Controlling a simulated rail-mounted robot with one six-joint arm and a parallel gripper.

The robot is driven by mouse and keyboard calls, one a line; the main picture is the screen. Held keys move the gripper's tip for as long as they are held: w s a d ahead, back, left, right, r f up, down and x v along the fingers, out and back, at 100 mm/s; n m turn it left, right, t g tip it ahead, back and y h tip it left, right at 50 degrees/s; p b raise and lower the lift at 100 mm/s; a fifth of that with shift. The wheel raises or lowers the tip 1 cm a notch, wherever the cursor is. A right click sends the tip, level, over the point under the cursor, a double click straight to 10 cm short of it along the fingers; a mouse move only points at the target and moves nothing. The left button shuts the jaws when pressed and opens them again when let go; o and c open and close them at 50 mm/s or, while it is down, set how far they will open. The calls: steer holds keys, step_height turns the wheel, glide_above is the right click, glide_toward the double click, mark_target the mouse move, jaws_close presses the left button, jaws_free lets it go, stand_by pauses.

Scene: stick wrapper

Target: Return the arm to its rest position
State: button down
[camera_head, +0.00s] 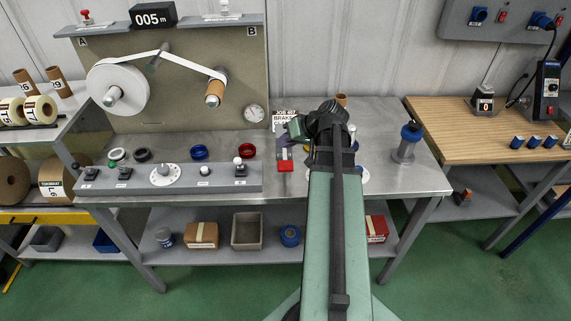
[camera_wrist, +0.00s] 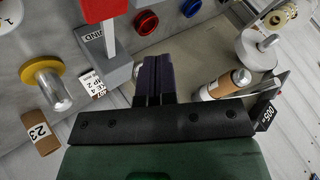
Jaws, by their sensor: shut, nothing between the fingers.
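My arm reaches away from the camera over the steel bench (camera_head: 400,181) in the head view, with its black wrist above the bench's right half. My gripper shows in the wrist view (camera_wrist: 155,80) as two dark fingers pressed together, shut and empty. In the head view the arm's end mostly hides the gripper. The fingers look clear of the bench things, beside a grey block with a red-topped lever (camera_wrist: 103,14). That red lever stands just left of the wrist in the head view (camera_head: 286,165).
A back panel (camera_head: 190,110) carries a white tape roll (camera_head: 118,91) threaded to a cardboard core (camera_head: 215,92). A control strip (camera_head: 135,184) lines the bench front. A blue-topped metal post (camera_head: 411,132) stands right of my arm. A wooden bench (camera_head: 450,137) is further right.

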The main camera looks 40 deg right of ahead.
steer(key=shift+s+f+m, duration=0.15)
steer(key=shift+s+m, duration=0.05)
steer(key=shift+m, duration=0.2)
steer(key=shift+s+a+f+m+g, duration=0.1)
steer(key=shift+s+f+m+g, duration=0.15)
steer(key=shift+s+f+g, duration=0.2)
steer(key=shift+s+a+f+m+g, duration=0.1)
steer(key=shift+s+f+m+g, duration=0.2)
steer(key=shift+s, duration=0.25)
steer(key=a+f+n+g+h, duration=0.1)
steer(key=a+n+g+h, duration=0.1)
steer(key=a, duration=1.3)
steer(key=a+f+n+g+h, duration=0.2)
steer(key=a+n+g, duration=0.1)
steer(key=a, duration=1.2)
steer(key=shift+a+f+n+g, duration=0.15)
steer(key=shift+n+g, duration=0.2)
steer(key=shift+g, duration=0.4)
